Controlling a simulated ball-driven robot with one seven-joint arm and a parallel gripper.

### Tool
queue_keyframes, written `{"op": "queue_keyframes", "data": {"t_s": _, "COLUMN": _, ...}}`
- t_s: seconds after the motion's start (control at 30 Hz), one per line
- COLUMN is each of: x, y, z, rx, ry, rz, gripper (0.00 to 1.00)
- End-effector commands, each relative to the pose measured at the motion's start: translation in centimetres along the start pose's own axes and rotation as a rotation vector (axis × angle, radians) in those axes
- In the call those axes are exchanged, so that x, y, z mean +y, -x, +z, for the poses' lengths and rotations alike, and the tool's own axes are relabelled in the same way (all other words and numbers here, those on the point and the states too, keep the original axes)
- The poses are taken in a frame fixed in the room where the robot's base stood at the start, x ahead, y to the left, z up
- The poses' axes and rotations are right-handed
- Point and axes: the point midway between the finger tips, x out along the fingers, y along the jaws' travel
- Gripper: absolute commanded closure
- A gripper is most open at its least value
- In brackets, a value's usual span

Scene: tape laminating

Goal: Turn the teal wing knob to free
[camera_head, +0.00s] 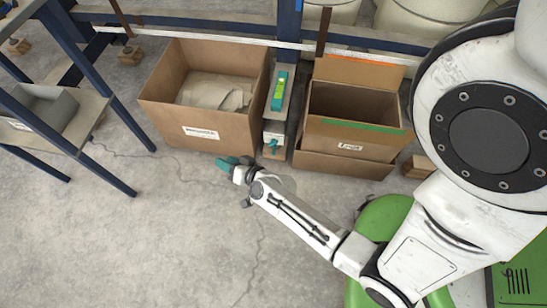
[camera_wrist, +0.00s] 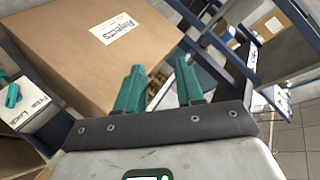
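The teal wing knob (camera_head: 273,146) is on the front of a narrow white-and-grey unit (camera_head: 274,128) between two cardboard boxes. In the wrist view the knob (camera_wrist: 12,95) is at the left edge, on a white plate (camera_wrist: 36,106) with lettering that seems to read "Free" and "Lock". Which word the knob points to I cannot tell. My gripper (camera_head: 224,163) is left of the knob and in front of the left box, apart from the knob. In the wrist view my gripper (camera_wrist: 160,72) has its two teal fingers spread, with nothing between them.
A labelled cardboard box (camera_head: 206,140) stands left of the unit and fills much of the wrist view (camera_wrist: 95,50). Another box (camera_head: 350,140) stands right. A blue-framed table (camera_head: 88,110) is at far left. The concrete floor (camera_head: 180,230) in front is clear.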

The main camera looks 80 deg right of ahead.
Motion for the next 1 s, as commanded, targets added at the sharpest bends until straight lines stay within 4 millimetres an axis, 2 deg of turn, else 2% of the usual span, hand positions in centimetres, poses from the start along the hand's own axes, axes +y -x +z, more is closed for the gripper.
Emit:
{"op": "queue_keyframes", "data": {"t_s": 0.03, "x": 4.5, "y": -1.1, "z": 1.5, "rx": 0.089, "ry": -0.059, "rz": 0.058, "gripper": 0.63}}
{"op": "queue_keyframes", "data": {"t_s": 0.2, "x": 14.3, "y": -0.9, "z": 2.5, "rx": 0.371, "ry": -0.213, "rz": 0.26, "gripper": 0.63}}
{"op": "queue_keyframes", "data": {"t_s": 0.3, "x": 18.7, "y": 0.2, "z": 3.4, "rx": 0.492, "ry": -0.27, "rz": 0.371, "gripper": 0.63}}
{"op": "queue_keyframes", "data": {"t_s": 0.4, "x": 21.6, "y": 1.4, "z": 4.0, "rx": 0.574, "ry": -0.304, "rz": 0.453, "gripper": 0.63}}
{"op": "queue_keyframes", "data": {"t_s": 0.53, "x": 23.3, "y": 2.2, "z": 4.3, "rx": 0.627, "ry": -0.324, "rz": 0.508, "gripper": 0.63}}
{"op": "queue_keyframes", "data": {"t_s": 0.67, "x": 24.1, "y": 1.8, "z": 3.9, "rx": 0.638, "ry": -0.329, "rz": 0.518, "gripper": 0.63}}
{"op": "queue_keyframes", "data": {"t_s": 1.0, "x": 27.4, "y": -2.3, "z": 1.2, "rx": 0.637, "ry": -0.328, "rz": 0.516, "gripper": 0.63}}
